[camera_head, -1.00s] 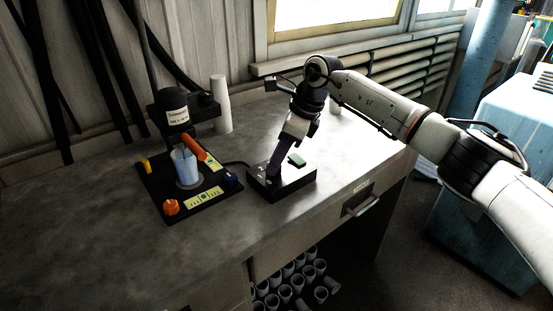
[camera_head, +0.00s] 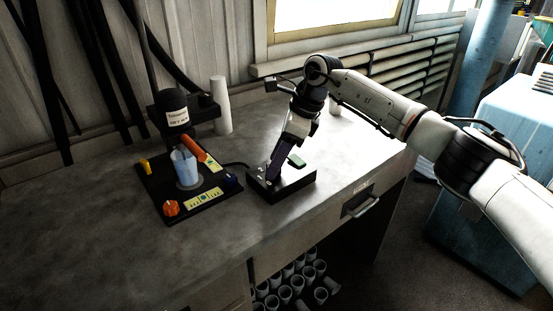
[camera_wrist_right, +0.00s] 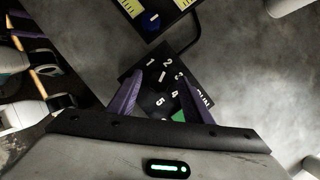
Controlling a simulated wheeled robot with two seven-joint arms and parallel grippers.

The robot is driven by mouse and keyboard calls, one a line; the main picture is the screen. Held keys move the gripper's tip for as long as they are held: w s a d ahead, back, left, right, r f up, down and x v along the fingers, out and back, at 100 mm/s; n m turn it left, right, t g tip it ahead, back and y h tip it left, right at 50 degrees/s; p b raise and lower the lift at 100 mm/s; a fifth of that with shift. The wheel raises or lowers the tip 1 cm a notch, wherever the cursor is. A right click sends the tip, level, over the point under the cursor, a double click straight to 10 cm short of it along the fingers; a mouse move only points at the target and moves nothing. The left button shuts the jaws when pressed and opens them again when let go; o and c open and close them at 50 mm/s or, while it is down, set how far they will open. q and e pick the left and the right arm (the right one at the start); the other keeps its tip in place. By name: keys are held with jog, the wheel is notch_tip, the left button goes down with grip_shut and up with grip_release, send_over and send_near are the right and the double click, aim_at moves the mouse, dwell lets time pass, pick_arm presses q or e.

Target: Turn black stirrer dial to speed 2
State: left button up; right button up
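The black stirrer box (camera_head: 296,186) sits on the bench, right of the black-based disperser stand. In the right wrist view, the box's top face (camera_wrist_right: 140,68) shows white numbers 1 to 5 in an arc. The black dial (camera_wrist_right: 156,84) is dark and hard to make out among them. A short white mark on it seems to point up and right, near the 2. My right gripper (camera_head: 272,180) reaches down over the box. Its two purple fingers (camera_wrist_right: 162,80) stand apart on either side of the numbers.
The stand holds a light blue cup (camera_head: 184,165), an orange handle (camera_head: 194,147) and an orange knob (camera_head: 171,207). A white bottle (camera_head: 220,104) stands behind. A green piece (camera_head: 296,160) shows at the box. The bench's left part is clear.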

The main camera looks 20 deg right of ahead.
jog(key=b+v, duration=0.1)
jog(key=v, duration=0.9)
jog(key=shift+r, duration=0.2)
jog(key=shift+s+f, duration=0.1)
jog(key=shift+s, duration=0.05)
